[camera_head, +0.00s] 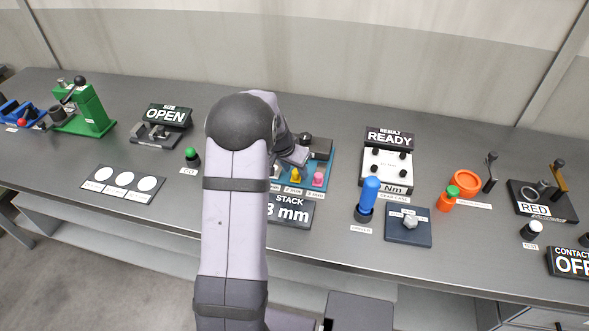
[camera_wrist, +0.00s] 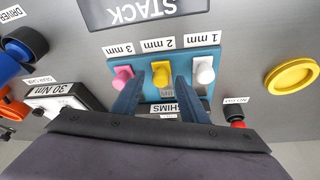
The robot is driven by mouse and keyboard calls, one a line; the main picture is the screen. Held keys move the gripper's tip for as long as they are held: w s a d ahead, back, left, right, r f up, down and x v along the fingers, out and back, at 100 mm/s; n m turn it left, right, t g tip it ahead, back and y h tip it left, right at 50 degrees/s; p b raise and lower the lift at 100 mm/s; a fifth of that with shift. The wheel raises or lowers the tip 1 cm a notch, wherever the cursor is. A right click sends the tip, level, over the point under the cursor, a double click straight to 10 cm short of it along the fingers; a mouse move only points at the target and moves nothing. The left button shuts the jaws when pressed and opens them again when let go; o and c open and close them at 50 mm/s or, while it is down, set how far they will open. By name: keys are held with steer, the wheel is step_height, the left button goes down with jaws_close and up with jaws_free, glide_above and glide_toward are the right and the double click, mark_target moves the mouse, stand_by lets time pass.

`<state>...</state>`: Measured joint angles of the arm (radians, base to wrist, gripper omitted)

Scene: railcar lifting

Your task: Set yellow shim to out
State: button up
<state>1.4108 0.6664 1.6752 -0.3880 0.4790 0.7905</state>
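The yellow shim (camera_wrist: 162,74) is a yellow knob labelled 2 mm on the blue shim block (camera_wrist: 213,62). It sits between the pink 3 mm knob (camera_wrist: 122,75) and the white 1 mm knob (camera_wrist: 204,72). In the camera_head view, the yellow shim (camera_head: 295,178) shows just in front of my gripper. My gripper (camera_wrist: 161,82) is open, one finger to each side of the yellow knob, with gaps visible; its depth relative to the knob is hard to tell. The STACK display (camera_head: 290,211) shows mm, its number partly hidden by my arm.
The pink knob (camera_head: 318,179) stands close beside the yellow one. A blue-handled driver (camera_head: 369,194) and the RESULT READY unit (camera_head: 387,165) stand to the right. A green-topped button (camera_head: 192,158) is left of my arm. A yellow disc (camera_wrist: 291,76) lies on the table.

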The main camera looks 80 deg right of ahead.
steer(key=s+b+v, duration=0.1)
steer(key=b+v, duration=0.1)
steer(key=v, duration=0.5)
steer(key=shift+w+r, duration=0.2)
steer(key=shift+w, duration=0.35)
steer(key=shift+a, duration=0.15)
steer(key=w+a+f+n+t+y, duration=0.2)
steer(key=w+a+n, duration=0.9)
steer(key=w+a, duration=1.3)
steer(key=s+a+n, duration=0.2)
steer(key=a+n, duration=0.1)
steer(key=a, duration=0.6)
steer(key=s+a+f+n+y, duration=0.1)
steer(key=a+n, duration=0.3)
steer(key=a, duration=0.5)
steer(key=s+a+f+n+y, duration=0.1)
steer(key=s+a+n, duration=0.2)
steer(key=a, duration=0.6)
steer(key=shift+s+n+g, duration=0.3)
steer(key=shift+s, duration=0.3)
